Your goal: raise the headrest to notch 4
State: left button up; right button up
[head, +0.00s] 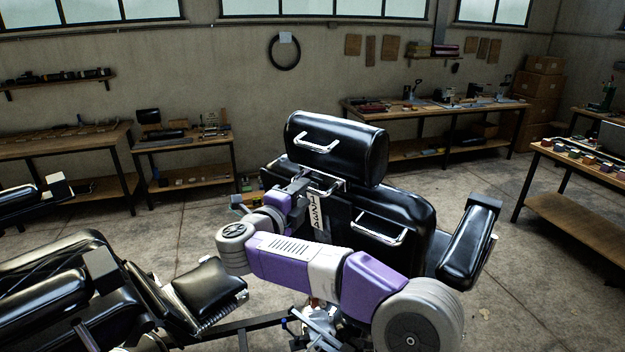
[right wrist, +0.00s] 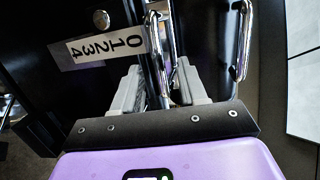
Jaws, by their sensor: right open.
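The black padded headrest (head: 352,155) sits above the chair's backrest (head: 415,210), with a chrome handle (head: 317,146) on its facing side. A white notch scale (head: 315,214) is on the backrest below it; the right wrist view shows its digits 0 to 4 (right wrist: 97,48). Which notch the headrest stands at I cannot tell. My right gripper (head: 301,186) is at the backrest's top edge, just below the headrest. In the right wrist view my right gripper (right wrist: 160,88) is open, its fingers on either side of a chrome bar (right wrist: 170,60). My left gripper is out of view.
A second chrome handle (head: 382,232) juts from the backrest; a chrome bar (right wrist: 243,45) also stands right of my fingers in the right wrist view. A round metal knob (right wrist: 101,19) is beside the scale. The padded armrest (head: 468,243) is at right. Workbenches line the walls.

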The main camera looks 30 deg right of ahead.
aim_at(307, 190)
jog(key=p+x, duration=0.1)
jog(key=x, duration=0.5)
grip_shut()
jog(key=shift+a, duration=0.1)
